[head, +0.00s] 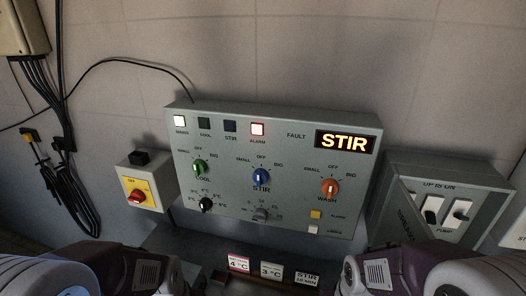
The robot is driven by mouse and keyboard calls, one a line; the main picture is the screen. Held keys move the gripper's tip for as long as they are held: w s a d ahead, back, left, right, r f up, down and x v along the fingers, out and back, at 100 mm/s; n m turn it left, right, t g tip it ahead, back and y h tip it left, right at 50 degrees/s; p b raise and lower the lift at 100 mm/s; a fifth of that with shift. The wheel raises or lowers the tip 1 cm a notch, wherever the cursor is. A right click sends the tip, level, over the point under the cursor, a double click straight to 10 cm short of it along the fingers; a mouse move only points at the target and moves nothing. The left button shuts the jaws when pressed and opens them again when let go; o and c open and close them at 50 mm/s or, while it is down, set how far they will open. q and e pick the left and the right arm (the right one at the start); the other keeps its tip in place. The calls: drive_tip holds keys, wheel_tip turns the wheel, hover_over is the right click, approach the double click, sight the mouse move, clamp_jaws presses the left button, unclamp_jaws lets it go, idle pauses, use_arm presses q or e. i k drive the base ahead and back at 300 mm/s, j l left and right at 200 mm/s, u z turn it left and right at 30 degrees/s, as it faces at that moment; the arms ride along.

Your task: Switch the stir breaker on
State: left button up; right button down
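The grey breaker box (484,176) is on the wall at the right, marked "UP IS ON". Pale switch levers show inside it, a left one (433,209) and a right one (457,213) above a "PUMP" label. A slanted grey cover (405,228) lettered like "BREAKERS" hides part of the front. I cannot read which lever is the stir breaker or each lever's position. The control panel's fault display (345,142) shows "STIR" in lit letters. My arms come in at the bottom left and bottom right, below the panel and box; neither gripper shows.
The grey control panel (286,150) fills the middle, with a green knob (198,167), blue stir knob (261,177), orange knob (329,188) and a lit alarm lamp (257,129). A yellow switch box (151,189) with a red knob is left. Labelled cards (271,270) stand below.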

sight(431, 219)
drive_tip(key=j+z, duration=0.5)
drive_tip(key=l+z, duration=0.25)
drive_tip(key=z, duration=0.2)
drive_tip(key=i+l+z, duration=0.1)
drive_tip(key=z, duration=0.4)
drive_tip(key=l, duration=0.1)
